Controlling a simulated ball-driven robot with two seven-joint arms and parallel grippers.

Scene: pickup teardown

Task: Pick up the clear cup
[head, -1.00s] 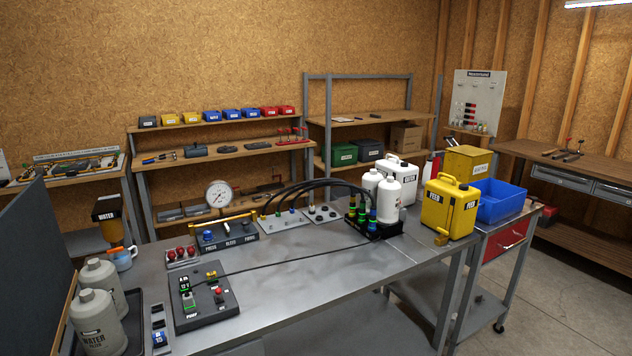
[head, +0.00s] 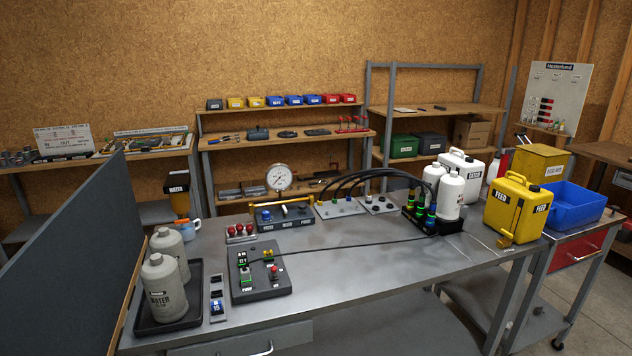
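I cannot make out a plainly clear cup. A small pale blue-white cup (head: 184,231) with a handle and something orange at its top stands at the back left of the metal workbench (head: 370,270), behind the grey bottles. It is too small to tell whether it is clear. Neither of my grippers shows in this view.
Two grey water bottles (head: 165,288) stand in a black tray (head: 197,312) at front left, beside a dark panel (head: 75,245). A black control box (head: 262,284), a gauge unit (head: 280,178), white canisters and a yellow feed can (head: 515,212) also occupy the bench. Its front middle is clear.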

